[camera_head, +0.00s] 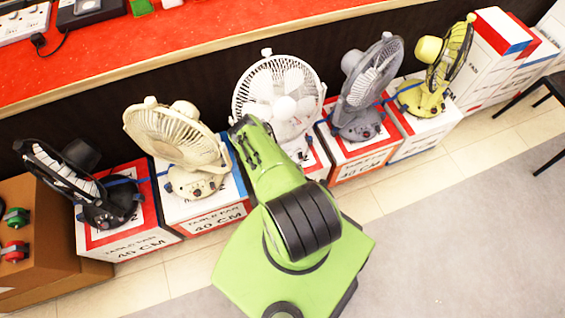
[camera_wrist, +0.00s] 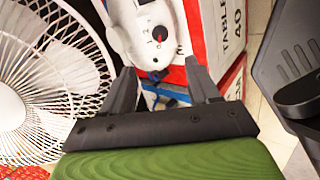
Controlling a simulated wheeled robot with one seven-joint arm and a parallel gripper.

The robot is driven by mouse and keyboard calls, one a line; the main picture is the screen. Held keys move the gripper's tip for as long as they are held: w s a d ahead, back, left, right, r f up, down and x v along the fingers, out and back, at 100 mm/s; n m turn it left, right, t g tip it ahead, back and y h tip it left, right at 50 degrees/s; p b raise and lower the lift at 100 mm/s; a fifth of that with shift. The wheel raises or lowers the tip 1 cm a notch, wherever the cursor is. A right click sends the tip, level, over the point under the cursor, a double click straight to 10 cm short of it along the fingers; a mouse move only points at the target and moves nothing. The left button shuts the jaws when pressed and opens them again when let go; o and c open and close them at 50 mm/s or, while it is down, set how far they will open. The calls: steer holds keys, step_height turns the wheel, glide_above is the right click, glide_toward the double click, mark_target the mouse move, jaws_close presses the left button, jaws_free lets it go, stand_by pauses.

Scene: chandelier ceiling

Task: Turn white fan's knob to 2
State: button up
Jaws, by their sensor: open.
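The white fan (camera_head: 283,97) stands on its box in the middle of the row, and my arm covers part of its base in the head view. In the wrist view its round grille (camera_wrist: 50,85) fills the left side. Its white base (camera_wrist: 125,25) is at the top middle, with a small round knob (camera_wrist: 158,36) on a dial. The dial figures are too small to read surely. My gripper (camera_wrist: 163,78) is open and empty, its two fingers apart and pointing at the base, just below the knob in the picture. I cannot make out the fingers in the head view.
A cream fan (camera_head: 178,145) and a black fan (camera_head: 85,185) stand to the left. A grey fan (camera_head: 365,90) and a yellow fan (camera_head: 437,70) stand to the right. A red counter (camera_head: 170,50) runs behind.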

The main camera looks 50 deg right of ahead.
steer(key=b+x, duration=0.6)
steer(key=x, duration=0.8)
steer(key=shift+w+f, duration=0.1)
steer(key=shift+f, duration=0.2)
steer(key=shift+r, duration=0.1)
steer(key=c, duration=1)
steer(key=shift+c, duration=0.2)
